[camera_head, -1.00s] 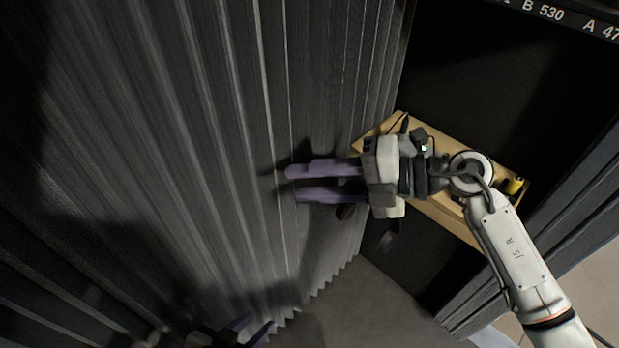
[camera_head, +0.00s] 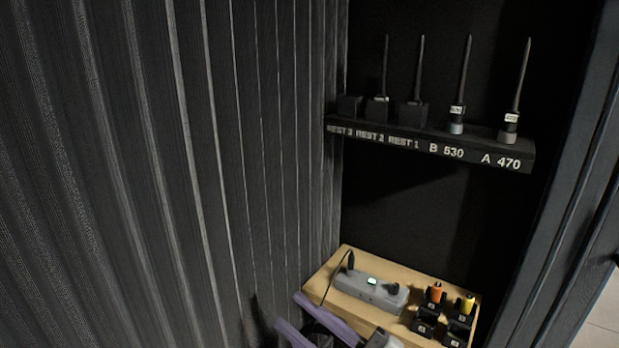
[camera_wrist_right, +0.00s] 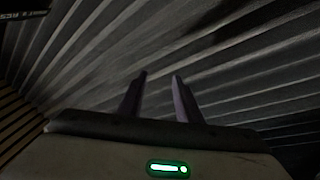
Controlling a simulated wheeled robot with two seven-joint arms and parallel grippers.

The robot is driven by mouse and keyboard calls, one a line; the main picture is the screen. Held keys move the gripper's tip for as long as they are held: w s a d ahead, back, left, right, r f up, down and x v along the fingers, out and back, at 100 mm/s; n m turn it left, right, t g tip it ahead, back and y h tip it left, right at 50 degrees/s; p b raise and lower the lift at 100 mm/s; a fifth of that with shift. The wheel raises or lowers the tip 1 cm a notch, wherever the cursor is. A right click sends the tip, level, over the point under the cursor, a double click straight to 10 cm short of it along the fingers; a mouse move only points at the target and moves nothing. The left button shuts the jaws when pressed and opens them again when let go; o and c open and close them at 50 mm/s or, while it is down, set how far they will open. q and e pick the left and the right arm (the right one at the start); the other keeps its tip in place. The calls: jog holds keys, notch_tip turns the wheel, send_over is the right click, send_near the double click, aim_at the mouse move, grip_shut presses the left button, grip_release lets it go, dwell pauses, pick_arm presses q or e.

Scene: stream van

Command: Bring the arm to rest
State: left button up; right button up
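My right gripper (camera_head: 290,310) shows at the bottom of the head view, with its two purple fingers apart and pointing left toward the dark ribbed wall. In the right wrist view its fingers (camera_wrist_right: 159,76) stand apart with nothing between them, the ribbed wall behind. The gripper's body is mostly cut off by the head view's lower edge. My left gripper is out of view.
A dark ribbed wall (camera_head: 150,180) fills the left. A wooden shelf (camera_head: 318,284) beyond the right gripper holds a grey power strip (camera_head: 365,288) and several black units. Above, a black labelled ledge (camera_head: 500,151) carries several antenna-like sticks. A dark frame stands at right.

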jog(key=s+d+f+m+t+h, duration=0.2)
jog(key=d+f+m+t+h, duration=0.2)
jog(key=d+f+m+h, duration=1.05)
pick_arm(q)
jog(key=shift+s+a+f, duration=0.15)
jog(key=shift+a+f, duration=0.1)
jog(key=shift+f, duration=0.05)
pick_arm(e)
jog(key=s+d+f+m+g, duration=0.2)
jog(key=s+f+g, duration=0.2)
jog(key=s+f, duration=0.4)
jog(key=s+d+f+m+g, duration=0.2)
jog(key=s+f+g, duration=0.1)
jog(key=s+f, duration=0.6)
jog(key=shift+s+f+g+h, duration=0.15)
jog(key=shift+f+g+h, duration=0.25)
jog(key=shift+f, duration=0.2)
